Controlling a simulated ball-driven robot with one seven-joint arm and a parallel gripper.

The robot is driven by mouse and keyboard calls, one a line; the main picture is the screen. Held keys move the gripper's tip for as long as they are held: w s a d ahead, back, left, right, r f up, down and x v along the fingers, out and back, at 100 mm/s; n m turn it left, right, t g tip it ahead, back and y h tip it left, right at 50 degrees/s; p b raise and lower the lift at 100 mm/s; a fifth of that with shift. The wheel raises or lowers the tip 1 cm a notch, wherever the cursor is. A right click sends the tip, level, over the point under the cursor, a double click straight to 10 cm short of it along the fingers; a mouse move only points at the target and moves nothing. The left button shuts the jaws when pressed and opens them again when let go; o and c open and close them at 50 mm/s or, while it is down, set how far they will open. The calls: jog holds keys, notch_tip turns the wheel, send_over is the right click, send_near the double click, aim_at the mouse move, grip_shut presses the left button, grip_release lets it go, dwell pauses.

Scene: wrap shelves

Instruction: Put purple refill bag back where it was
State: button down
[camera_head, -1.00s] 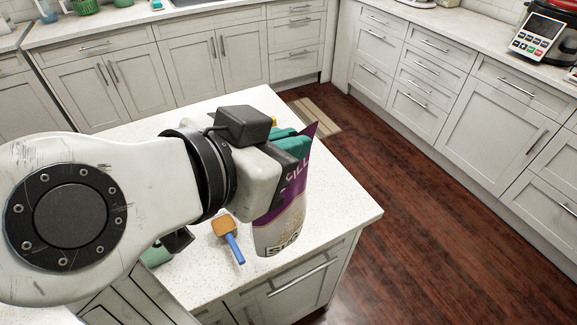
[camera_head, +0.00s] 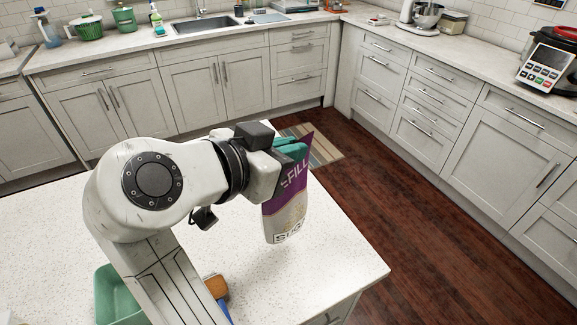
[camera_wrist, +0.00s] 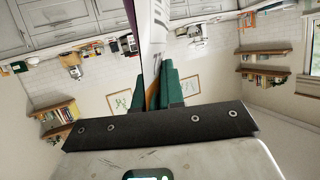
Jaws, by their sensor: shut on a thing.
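The purple refill bag (camera_head: 289,203) has a purple top and a pale lower part with printed letters. It hangs roughly upright in my gripper (camera_head: 291,148), whose green fingers are shut on its upper part. In the head view the bag appears over the right part of the white island counter (camera_head: 340,262); I cannot tell whether its bottom touches the counter. In the wrist view the bag (camera_wrist: 154,38) shows edge-on between the green fingers (camera_wrist: 160,85).
A brush with a brown head (camera_head: 216,286) and a green bin (camera_head: 112,300) are on the island near my arm. Wall counters hold a sink (camera_head: 205,23), green pots (camera_head: 88,27) and a red cooker (camera_head: 548,60). Wooden wall shelves (camera_wrist: 262,52) show in the wrist view. Wooden floor lies right of the island.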

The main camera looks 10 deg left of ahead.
jog(key=w+f, duration=0.2)
jog(key=w+f+p, duration=0.1)
jog(key=w+f, duration=0.3)
jog(key=shift+a+f, duration=0.2)
jog(key=shift+a, duration=0.1)
notch_tip(320, 180, down, 3)
jog(key=shift+r+p, duration=0.1)
jog(key=shift+p, duration=0.85)
jog(key=shift+f, duration=0.25)
jog(key=shift+f+b, duration=0.1)
jog(key=shift+b, duration=0.25)
jog(key=c, duration=1.2)
grip_release()
jog(key=shift+c, duration=0.2)
